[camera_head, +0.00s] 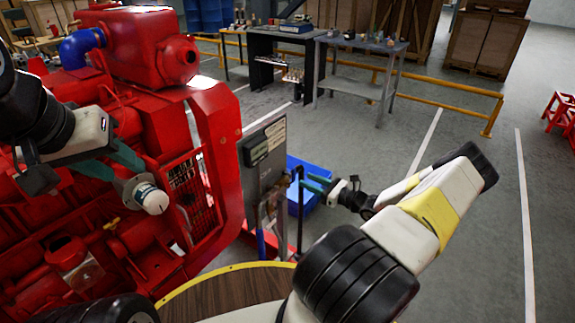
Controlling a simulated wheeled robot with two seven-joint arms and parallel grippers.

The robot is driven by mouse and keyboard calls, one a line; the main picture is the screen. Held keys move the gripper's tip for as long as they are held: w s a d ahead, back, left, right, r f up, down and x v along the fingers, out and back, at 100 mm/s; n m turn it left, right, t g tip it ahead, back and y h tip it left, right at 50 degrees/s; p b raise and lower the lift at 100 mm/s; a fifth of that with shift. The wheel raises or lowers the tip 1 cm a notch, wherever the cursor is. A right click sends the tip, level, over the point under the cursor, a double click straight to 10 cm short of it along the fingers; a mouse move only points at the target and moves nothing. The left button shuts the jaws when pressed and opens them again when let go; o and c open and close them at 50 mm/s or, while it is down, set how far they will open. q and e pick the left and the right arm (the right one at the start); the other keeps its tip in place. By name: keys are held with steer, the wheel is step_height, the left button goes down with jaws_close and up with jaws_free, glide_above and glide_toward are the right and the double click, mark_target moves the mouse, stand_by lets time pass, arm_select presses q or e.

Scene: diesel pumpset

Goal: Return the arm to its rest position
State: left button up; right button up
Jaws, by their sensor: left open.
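My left gripper (129,173) reaches in from the left in front of the red diesel pumpset (120,125). Its teal fingers are spread apart. A white cylindrical part with a metal collar (152,198) sits at the pumpset, just beyond and below the fingertips; whether a finger touches it I cannot tell. My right gripper (312,184) is at the middle of the view, its teal fingers pointing left toward an upright grey tool board (265,158). Its fingers overlap in this view, so their opening is unclear, and I see nothing held in it.
A blue bin (296,200) stands on the floor behind the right gripper. A round wooden top with a yellow rim (215,296) is at the bottom. Workbenches (360,52), a yellow rail (455,87) and wooden crates (487,42) stand at the back.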

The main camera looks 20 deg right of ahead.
steer(key=shift+s+d, duration=0.15)
steer(key=shift+s, duration=0.1)
